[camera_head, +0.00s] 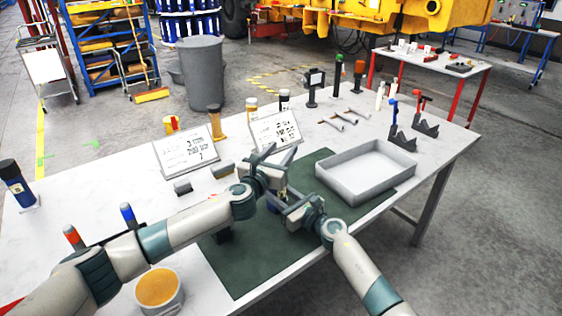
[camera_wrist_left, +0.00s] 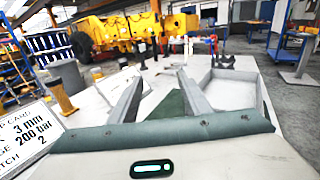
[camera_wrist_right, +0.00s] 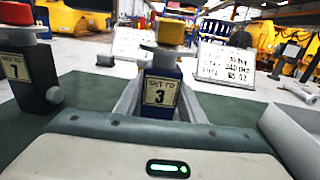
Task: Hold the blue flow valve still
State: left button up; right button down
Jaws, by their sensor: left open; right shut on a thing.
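The blue flow valve (camera_wrist_right: 163,88) has a yellow knob on top and a label reading "SET TO 3". In the right wrist view it stands upright between the fingers of my right gripper (camera_wrist_right: 160,100), which is shut on it. In the head view the valve (camera_head: 274,207) is mostly hidden by my grippers, over the green mat (camera_head: 262,256). My left gripper (camera_head: 277,156) is open and empty, close to the right one. Its spread fingers (camera_wrist_left: 160,88) show nothing between them but mat and table. Whether it touches the valve cannot be told.
A dark block with a red knob and a "7" label (camera_wrist_right: 22,70) stands left of the valve in the right wrist view. A grey tray (camera_head: 352,190) lies right of the grippers. Two instruction cards (camera_head: 187,151) stand behind. A yellow-filled tub (camera_head: 160,288) is at the front left.

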pick_arm(q)
notch_tip(320, 180, up, 5)
jog(key=shift+f, duration=0.1)
jog(key=shift+s, duration=0.1)
dwell(0.4)
jog(key=s+a+f+n+t+y, duration=0.1)
jog(key=s+f+n+y, duration=0.4)
jog(key=s+f+y, duration=0.2)
jog(key=s+f, duration=0.2)
jog(key=s, duration=0.2)
jog(key=shift+s+a+f+t+y, duration=0.2)
jog(key=shift+f+t+y, duration=0.1)
jog(key=shift+y, duration=0.1)
jog(key=w, duration=1.2)
